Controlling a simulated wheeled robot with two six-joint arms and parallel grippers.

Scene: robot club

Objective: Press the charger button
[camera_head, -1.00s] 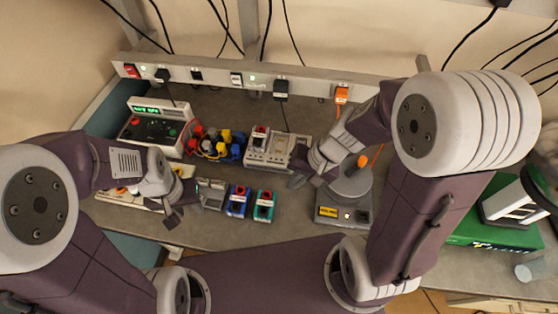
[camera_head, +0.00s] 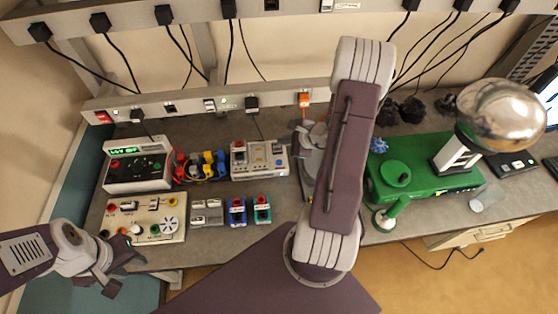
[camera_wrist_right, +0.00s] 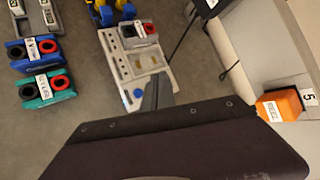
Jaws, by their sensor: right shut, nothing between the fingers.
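The charger (camera_head: 260,170) is a pale grey box on the bench, with a module with a red socket (camera_head: 240,146) seated in it. In the right wrist view the charger (camera_wrist_right: 120,66) shows a blue button (camera_wrist_right: 138,93) at its near corner. My right gripper (camera_wrist_right: 157,92) is shut and empty, its tip close beside the blue button; I cannot tell whether it touches. In the head view my right arm partly covers that gripper (camera_head: 296,150) at the charger's right side. My left gripper (camera_head: 128,276) is open and empty at the lower left, away from the charger.
Blue (camera_head: 237,212) and teal (camera_head: 262,210) modules stand in front of the charger, beside a grey one (camera_head: 207,213). A green-screen unit (camera_head: 137,166) and a cream panel (camera_head: 145,218) lie left. A power strip (camera_head: 190,101) runs behind. A green machine (camera_head: 420,178) stands right.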

